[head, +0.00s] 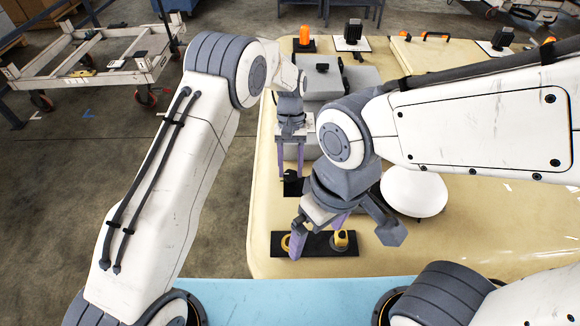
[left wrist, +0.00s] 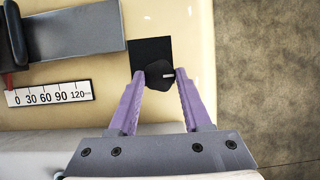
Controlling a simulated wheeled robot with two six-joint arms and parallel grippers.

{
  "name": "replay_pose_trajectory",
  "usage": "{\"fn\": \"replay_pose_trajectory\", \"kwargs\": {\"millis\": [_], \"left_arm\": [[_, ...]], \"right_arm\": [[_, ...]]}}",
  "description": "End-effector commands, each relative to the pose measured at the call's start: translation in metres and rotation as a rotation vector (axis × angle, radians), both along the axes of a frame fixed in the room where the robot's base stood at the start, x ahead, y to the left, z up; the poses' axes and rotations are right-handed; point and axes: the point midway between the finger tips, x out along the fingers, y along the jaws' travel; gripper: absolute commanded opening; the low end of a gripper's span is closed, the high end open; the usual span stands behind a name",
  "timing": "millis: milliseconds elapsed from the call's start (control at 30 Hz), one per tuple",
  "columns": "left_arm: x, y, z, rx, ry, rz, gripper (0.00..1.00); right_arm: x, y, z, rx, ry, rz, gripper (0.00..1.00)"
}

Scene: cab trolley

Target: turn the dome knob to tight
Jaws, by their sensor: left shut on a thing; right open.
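A black knob (left wrist: 159,76) with a short white mark on its right side stands on a square black plate (left wrist: 150,50) in the left wrist view. My left gripper (left wrist: 160,75) has its two purple fingers on either side of this knob, shut on it. In the head view my left gripper (head: 291,172) reaches down onto the black plate (head: 293,187), with the knob mostly hidden. My right gripper (head: 318,230) is open above a black panel (head: 315,252) with yellow round parts. A white dome (head: 413,192) sits to its right.
A white scale strip (left wrist: 50,93) marked 0 to 120 lies left of the knob, beside a grey block (left wrist: 70,45). Orange (head: 305,38) and black fittings line the far edge of the cream trolley top (head: 460,240). A wheeled frame (head: 95,60) stands on the floor at the back left.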

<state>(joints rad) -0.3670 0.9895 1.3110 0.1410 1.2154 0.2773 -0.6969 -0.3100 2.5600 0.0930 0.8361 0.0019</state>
Motion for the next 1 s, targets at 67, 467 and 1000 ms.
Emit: {"fn": "replay_pose_trajectory", "kwargs": {"millis": [67,467,1000], "left_arm": [[0.001,0.000,0.001,0.000,-0.003,-0.003,0.00],[0.000,0.000,0.000,0.000,-0.001,-0.001,0.79],[0.031,-0.001,0.069,-0.002,-0.008,0.000,0.79]], "right_arm": [[0.000,0.000,0.000,0.000,0.000,0.000,1.00],[0.000,0.000,0.000,0.000,0.000,0.000,1.00],[0.000,0.000,-0.023,0.000,0.000,0.001,1.00]]}}
